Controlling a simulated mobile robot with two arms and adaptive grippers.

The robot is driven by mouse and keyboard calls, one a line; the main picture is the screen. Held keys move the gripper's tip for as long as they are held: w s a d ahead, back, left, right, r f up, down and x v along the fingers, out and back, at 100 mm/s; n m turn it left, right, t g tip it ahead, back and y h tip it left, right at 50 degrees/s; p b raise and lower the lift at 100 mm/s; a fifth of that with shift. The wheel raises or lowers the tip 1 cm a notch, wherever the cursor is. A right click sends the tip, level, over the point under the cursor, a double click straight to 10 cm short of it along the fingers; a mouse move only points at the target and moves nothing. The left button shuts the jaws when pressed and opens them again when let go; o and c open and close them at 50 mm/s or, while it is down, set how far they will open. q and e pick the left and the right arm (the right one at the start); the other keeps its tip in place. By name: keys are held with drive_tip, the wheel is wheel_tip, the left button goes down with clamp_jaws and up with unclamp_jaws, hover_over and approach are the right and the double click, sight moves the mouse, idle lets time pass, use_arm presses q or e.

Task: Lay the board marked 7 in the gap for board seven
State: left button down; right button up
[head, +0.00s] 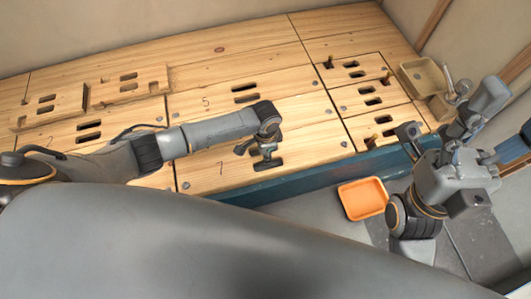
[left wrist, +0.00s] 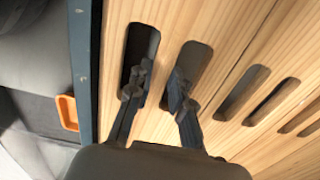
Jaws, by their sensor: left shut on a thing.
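The board marked 7 (head: 215,170) lies at the front middle of the deck, between the board marked 5 (head: 203,105) and the blue front beam (head: 310,180). It looks about level with its neighbours, with a thin seam beside it. My left gripper (head: 266,152) is over its two slots. In the left wrist view the fingers (left wrist: 158,92) reach into the two slots and are shut on the wood bar between them. My right arm is at the right, away from the board; its fingertips are not clear.
An orange tray (head: 362,198) is on the floor before the blue beam. A tan tray (head: 422,76) stands at the far right. Two loose slotted boards (head: 100,97) lie on the deck at the back left. Small pegs (head: 387,77) stand in boards at the right.

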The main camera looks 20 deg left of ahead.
use_arm(q)
drive_tip(key=c, duration=1.2)
unclamp_jaws()
drive_tip(key=shift+o, duration=0.4)
drive_tip(key=shift+f, duration=0.1)
drive_tip(key=shift+f, duration=0.1)
